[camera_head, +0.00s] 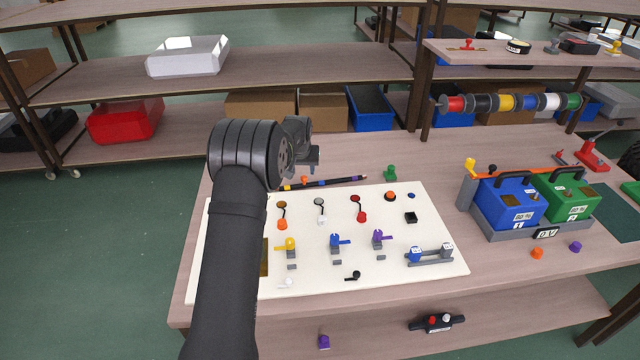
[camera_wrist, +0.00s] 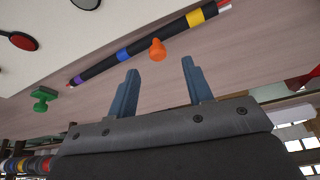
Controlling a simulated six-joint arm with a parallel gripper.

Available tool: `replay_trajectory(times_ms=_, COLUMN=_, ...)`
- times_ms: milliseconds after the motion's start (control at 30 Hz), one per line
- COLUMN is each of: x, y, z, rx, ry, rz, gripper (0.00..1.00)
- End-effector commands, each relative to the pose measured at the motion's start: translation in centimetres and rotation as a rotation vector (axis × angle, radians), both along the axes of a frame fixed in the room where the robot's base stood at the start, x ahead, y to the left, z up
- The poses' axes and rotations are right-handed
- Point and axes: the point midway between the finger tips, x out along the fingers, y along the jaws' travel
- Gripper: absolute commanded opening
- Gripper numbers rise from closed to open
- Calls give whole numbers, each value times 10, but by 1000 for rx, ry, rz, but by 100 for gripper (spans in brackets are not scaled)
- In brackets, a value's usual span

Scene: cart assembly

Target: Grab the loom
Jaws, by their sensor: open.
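The loom (camera_head: 335,182) is a thin black cable bundle with coloured bands, lying along the table just behind the white board. In the wrist view the loom (camera_wrist: 140,45) runs slantwise across the top, with blue and yellow bands and red wire ends. My gripper (camera_head: 314,158) is above the table near the loom; part of the loom's left end is hidden by my arm. In the wrist view my gripper (camera_wrist: 160,66) is open, with nothing between its fingers. The loom lies beyond the fingertips, apart from them. A small orange peg (camera_wrist: 157,50) stands beside the loom, in line with the finger gap.
The white board (camera_head: 440,265) holds several small coloured parts. A green stamp-like piece (camera_head: 390,173) stands right of the loom. Blue (camera_head: 510,203) and green (camera_head: 568,197) boxes sit at the right. A spool rack (camera_head: 510,103) stands at the back right.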

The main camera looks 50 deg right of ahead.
Motion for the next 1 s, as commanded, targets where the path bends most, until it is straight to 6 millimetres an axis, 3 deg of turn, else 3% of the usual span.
replay_trajectory(times_ms=300, x=6, y=-12, z=-41, rx=2, ry=1, rz=0, gripper=46)
replay_trajectory(times_ms=633, x=7, y=-14, z=-45, rx=1, ry=1, rz=0, gripper=46)
replay_trajectory(times_ms=867, x=7, y=-14, z=-45, rx=1, ry=1, rz=0, gripper=1)
replay_trajectory(times_ms=1000, x=7, y=-14, z=-45, rx=0, ry=0, rz=0, gripper=0)
